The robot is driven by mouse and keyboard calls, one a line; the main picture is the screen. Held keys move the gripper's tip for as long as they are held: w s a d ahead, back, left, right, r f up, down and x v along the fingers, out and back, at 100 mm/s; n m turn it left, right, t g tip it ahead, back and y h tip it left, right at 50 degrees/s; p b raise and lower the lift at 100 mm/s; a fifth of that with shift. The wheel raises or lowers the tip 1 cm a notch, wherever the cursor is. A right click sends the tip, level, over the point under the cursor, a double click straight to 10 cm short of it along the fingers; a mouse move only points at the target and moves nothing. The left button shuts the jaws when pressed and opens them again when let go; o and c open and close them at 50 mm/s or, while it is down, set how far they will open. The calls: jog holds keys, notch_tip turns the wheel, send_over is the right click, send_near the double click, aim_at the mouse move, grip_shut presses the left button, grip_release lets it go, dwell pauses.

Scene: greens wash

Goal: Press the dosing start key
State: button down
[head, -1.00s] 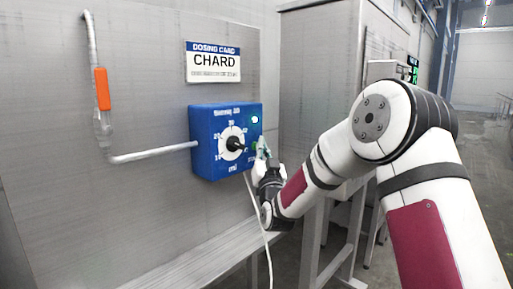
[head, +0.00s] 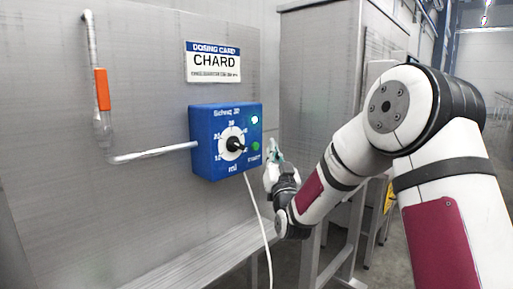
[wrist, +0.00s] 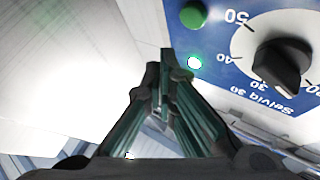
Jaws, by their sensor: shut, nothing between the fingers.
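The blue dosing box (head: 205,150) is fixed to the metal wall. Its face has a black dial knob (head: 236,145) on a white scale, a lit pale-green lamp (head: 254,119) at upper right, and a green start key (head: 255,146) below the lamp. In the wrist view the start key (wrist: 193,14), the lit lamp (wrist: 195,62) and the knob (wrist: 277,66) show upside down. My gripper (head: 273,146) is just right of the box, apart from the key. In the wrist view my gripper (wrist: 165,60) is shut and empty, its tips beside the box face.
A dosing card (head: 213,62) reading CHARD hangs above the box. A pipe with an orange-handled valve (head: 102,90) is at left. A white cable (head: 260,215) hangs below the box. A metal ledge (head: 210,255) runs beneath, and a steel cabinet (head: 318,90) stands behind my arm.

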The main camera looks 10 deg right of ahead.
jog(key=shift+s+d, duration=0.65)
jog(key=shift+s, duration=0.2)
jog(key=shift+r, duration=0.1)
jog(key=s+a+r+n+g+y+p, duration=0.25)
jog(key=s+r+n+g+p, duration=0.2)
jog(key=s+g, duration=0.45)
jog(key=s+d+f+g+h+p, duration=0.1)
jog(key=s+g+p, duration=0.2)
jog(key=s, duration=1.7)
jog(key=s+d+f+m+g+p, duration=0.1)
jog(key=s+g+p, duration=0.3)
jog(key=s, duration=1.7)
jog(key=f+g, duration=0.1)
jog(key=g, duration=0.2)
jog(key=shift+s+f+h, duration=0.15)
jog(key=shift+s+h, duration=0.15)
jog(key=shift+h, duration=0.05)
